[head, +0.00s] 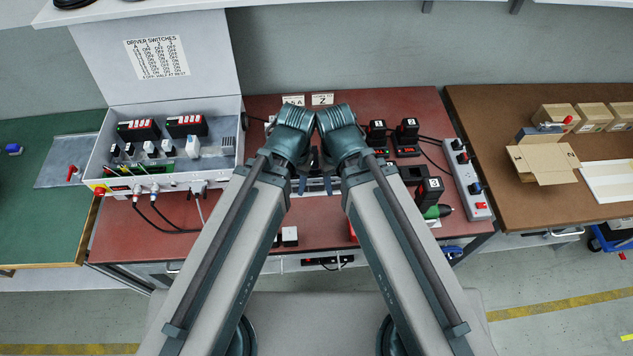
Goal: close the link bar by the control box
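The control box (165,185) is a pale grey case at the left of the red bench, with its lid (160,60) raised and a "DRIVER SWITCHES" chart on it. Inside are two black modules with red-and-white switches (138,130), and a row of small black-and-white parts with a larger white piece (193,147) at its right. I cannot tell which part is the link bar. My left gripper (302,184) and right gripper (328,184) are close together over the middle of the bench, right of the box. The arms largely hide them, so their opening is unclear.
Black cables (165,222) hang from the box's front. Battery packs on chargers (407,135), a green-and-black driver (437,210) and a grey power strip (468,180) stand at the right. Cartons (555,117) lie on the brown table.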

